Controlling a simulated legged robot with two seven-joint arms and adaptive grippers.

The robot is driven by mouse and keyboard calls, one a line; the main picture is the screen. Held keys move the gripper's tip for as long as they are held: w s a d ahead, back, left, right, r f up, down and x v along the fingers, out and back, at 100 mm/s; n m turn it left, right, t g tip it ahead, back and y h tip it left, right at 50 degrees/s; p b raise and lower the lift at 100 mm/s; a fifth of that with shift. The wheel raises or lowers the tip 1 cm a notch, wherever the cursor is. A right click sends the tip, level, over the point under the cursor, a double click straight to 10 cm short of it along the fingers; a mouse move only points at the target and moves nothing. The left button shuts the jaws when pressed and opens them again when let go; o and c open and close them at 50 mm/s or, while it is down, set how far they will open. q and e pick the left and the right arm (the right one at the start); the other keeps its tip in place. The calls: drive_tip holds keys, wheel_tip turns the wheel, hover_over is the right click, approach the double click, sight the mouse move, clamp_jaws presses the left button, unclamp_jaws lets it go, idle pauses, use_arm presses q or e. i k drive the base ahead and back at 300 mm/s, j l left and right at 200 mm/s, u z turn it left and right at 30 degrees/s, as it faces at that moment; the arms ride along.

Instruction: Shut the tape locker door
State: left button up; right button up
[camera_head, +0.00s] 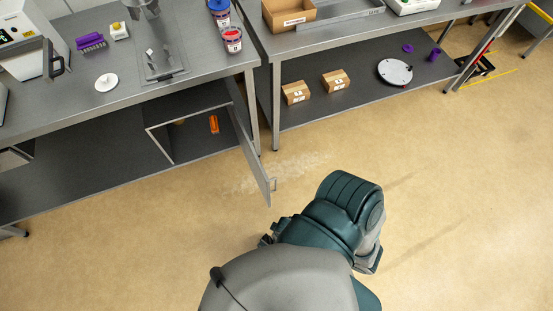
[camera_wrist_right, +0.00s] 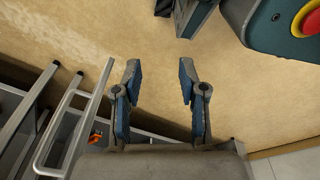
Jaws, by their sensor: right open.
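The tape locker (camera_head: 158,143) is a grey box on the lower shelf of the left bench, with its front open. Its door (camera_head: 253,158) stands wide open, swung out from the right side over the floor. A bar handle (camera_head: 273,184) is at the door's free end. In the right wrist view the handle (camera_wrist_right: 47,137) and door (camera_wrist_right: 92,119) are at the left. My right gripper (camera_wrist_right: 160,82) is open and empty, its fingers over bare floor, to the right of the door and apart from it. My left gripper is not seen.
An orange item (camera_head: 214,124) is inside the locker. The right bench's lower shelf holds two cardboard boxes (camera_head: 335,80) and a white disc (camera_head: 395,72). The bench leg (camera_head: 251,105) is beside the door's hinge side. The floor (camera_head: 130,250) around the door is clear.

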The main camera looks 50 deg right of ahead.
sight(257, 157)
drive_tip(key=k+l, duration=0.1)
drive_tip(key=l, duration=0.3)
drive_tip(key=k+l, duration=0.15)
drive_tip(key=l, duration=0.2)
drive_tip(key=k+l, duration=0.1)
drive_tip(key=l, duration=0.3)
drive_tip(key=k+l, duration=0.15)
drive_tip(key=l, duration=0.25)
